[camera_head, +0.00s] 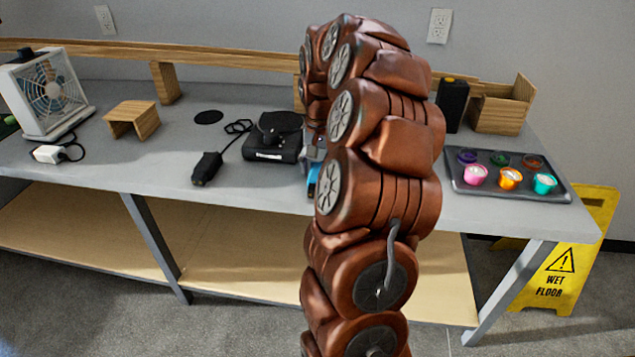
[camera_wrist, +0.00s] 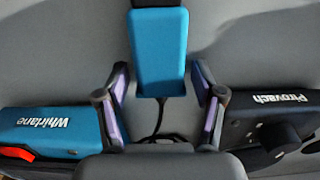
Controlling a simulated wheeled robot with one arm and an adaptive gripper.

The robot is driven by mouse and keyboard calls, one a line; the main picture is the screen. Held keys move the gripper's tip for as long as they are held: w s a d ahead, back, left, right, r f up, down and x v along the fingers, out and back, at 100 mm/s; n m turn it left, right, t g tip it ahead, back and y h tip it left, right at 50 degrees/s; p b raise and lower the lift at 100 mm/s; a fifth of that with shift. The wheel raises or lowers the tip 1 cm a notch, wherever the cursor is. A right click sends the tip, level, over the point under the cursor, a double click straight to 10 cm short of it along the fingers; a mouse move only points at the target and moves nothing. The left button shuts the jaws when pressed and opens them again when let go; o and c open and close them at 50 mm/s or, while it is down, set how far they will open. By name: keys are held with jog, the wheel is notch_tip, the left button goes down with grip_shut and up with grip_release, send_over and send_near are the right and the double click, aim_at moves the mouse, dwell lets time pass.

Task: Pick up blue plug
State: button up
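The blue plug (camera_wrist: 158,50) is a block with a dark far end, at the top middle of the wrist view. A dark cord (camera_wrist: 158,125) runs from its near end. My gripper (camera_wrist: 160,75) has its two fingers spread, one on each side of the plug's near part. Narrow gaps seem to show between fingers and plug, so the gripper looks open. In the head view, my arm hides most of this spot; a small blue piece (camera_head: 313,177), likely the plug, shows at the arm's left edge.
A blue Whirlane device (camera_wrist: 50,130) is left of my gripper in the wrist view, and a black Pirovach device (camera_wrist: 270,120) is right. On the table (camera_head: 100,168) are a black plug (camera_head: 207,168), a white fan (camera_head: 45,92) and a tray of cups (camera_head: 515,190).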

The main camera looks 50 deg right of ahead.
aim_at(320, 166)
jog(key=c, duration=0.9)
jog(key=shift+r, duration=0.1)
jog(key=shift+r, duration=1.65)
jog(key=s+a, duration=0.3)
jog(key=s, duration=0.1)
jog(key=s+a+r, duration=0.1)
jog(key=s+a, duration=0.2)
jog(key=s, duration=0.1)
jog(key=s+a+b, duration=0.1)
jog(key=s+a, duration=0.2)
jog(key=s, duration=0.2)
jog(key=shift+r, duration=0.25)
jog(key=o, duration=0.6)
jog(key=shift+c, duration=0.2)
jog(key=c, duration=0.6)
